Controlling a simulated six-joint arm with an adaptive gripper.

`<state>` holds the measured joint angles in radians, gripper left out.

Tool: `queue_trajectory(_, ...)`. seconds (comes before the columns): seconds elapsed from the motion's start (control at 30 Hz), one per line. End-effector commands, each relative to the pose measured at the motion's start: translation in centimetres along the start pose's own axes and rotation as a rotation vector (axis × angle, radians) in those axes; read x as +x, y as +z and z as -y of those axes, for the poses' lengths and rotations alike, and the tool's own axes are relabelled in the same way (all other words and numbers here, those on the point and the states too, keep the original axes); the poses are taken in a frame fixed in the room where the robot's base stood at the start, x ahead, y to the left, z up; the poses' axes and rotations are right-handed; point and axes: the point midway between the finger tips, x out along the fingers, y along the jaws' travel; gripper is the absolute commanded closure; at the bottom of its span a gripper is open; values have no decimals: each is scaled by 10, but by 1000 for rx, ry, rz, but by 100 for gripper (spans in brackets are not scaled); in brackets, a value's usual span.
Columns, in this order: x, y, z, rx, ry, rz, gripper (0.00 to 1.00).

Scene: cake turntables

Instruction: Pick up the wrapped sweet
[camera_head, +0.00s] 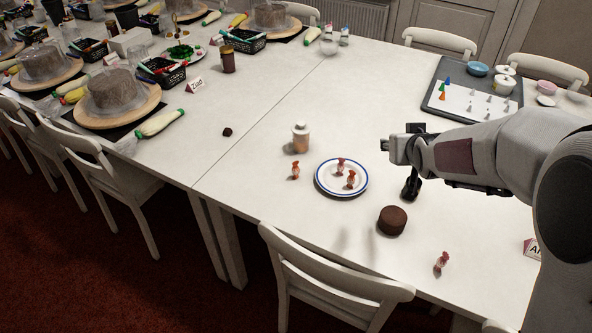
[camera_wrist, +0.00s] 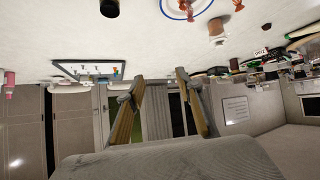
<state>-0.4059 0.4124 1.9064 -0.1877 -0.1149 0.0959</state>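Several pink-and-red wrapped sweets are on the white table. Two sweets, one at the back (camera_head: 340,166) and one in front (camera_head: 351,180), stand on a white plate with a blue rim (camera_head: 329,189). One sweet (camera_head: 295,170) is left of the plate, and another (camera_head: 441,262) is nearer the front right, past a small brown cake (camera_head: 392,221). My gripper (camera_head: 398,168) is right of the plate, above the table and apart from every sweet. In the wrist view its two fingers (camera_wrist: 155,86) are spread, with nothing between them. The plate (camera_wrist: 172,14) is at the top edge there.
A white-capped bottle (camera_head: 300,138) stands behind the plate. A dark tray (camera_head: 434,103) with small cones and bowls lies at the back right. Chairs (camera_head: 330,280) line the front edge. Cakes on turntables (camera_head: 113,95) crowd the left table. The table between plate and tray is clear.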

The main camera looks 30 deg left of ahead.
Motion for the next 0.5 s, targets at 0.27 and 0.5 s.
queue_trajectory(0.27,59,7,47,-40,-69,-55,64)
queue_trajectory(0.5,104,19,90,-69,-132,-106,64)
